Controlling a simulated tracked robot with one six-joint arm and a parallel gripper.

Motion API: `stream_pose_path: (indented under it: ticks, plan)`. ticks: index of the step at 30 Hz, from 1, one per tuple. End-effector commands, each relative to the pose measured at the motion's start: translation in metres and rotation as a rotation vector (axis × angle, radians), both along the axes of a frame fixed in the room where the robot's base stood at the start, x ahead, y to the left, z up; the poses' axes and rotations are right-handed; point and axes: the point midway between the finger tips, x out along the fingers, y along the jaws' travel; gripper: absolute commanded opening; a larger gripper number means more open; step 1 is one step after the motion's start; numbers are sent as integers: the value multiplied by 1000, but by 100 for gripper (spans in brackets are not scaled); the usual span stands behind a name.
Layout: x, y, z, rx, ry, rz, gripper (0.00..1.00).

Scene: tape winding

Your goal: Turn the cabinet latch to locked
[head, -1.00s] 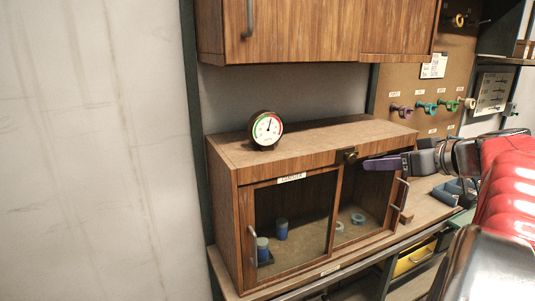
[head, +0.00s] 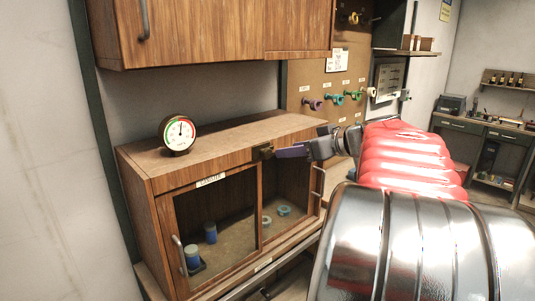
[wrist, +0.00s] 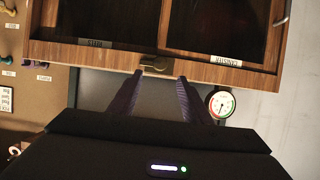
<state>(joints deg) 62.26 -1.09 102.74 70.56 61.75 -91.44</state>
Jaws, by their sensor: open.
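The cabinet latch (head: 264,151) is a small dark brass piece on the top front rail of the wooden cabinet (head: 210,148), between its two glass doors. It also shows in the wrist view (wrist: 154,62), where the picture is upside down. My gripper (head: 284,153) is in front of the latch. In the wrist view my gripper (wrist: 158,80) is open, with its two purple fingers apart and the latch between and just beyond their tips. I cannot tell whether a finger touches it. The latch's exact turn is too small to read.
A round dial gauge (head: 178,134) stands on the cabinet top. Blue jars (head: 193,256) and tape rolls (head: 284,211) sit behind the glass. A wall cupboard (head: 205,30) hangs above. A pegboard with colored tape holders (head: 335,98) is behind my arm.

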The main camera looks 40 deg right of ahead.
Motion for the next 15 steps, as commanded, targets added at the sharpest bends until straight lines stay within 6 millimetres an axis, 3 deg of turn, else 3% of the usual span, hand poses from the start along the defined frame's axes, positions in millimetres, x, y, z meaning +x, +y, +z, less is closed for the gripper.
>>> stream_pose_path:
  ticks: [15]
  plan:
    - [72,2,-30,0,0,0,44]
